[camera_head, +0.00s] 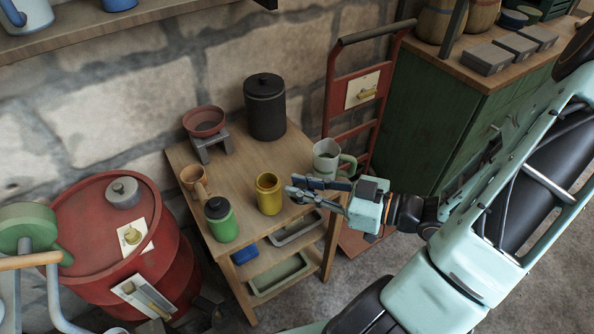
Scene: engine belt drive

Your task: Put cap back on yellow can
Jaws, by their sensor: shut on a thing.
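The yellow can (269,197) stands upright on the wooden table, and its top is open with no cap on it. My gripper (293,191) reaches in from the right, with its fingertips just right of the can near its rim. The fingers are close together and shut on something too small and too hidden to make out. I cannot tell whether it is the cap, and no loose cap shows on the table. Whether the fingertips touch the can is unclear.
On the table (232,178) stand a green can with a dark lid (221,222), an orange-brown cup (194,180), a red-bowled scale (205,124), a black canister (265,108) and a pale mug (326,157). The mug is close behind my gripper. A red drum (120,235) stands left.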

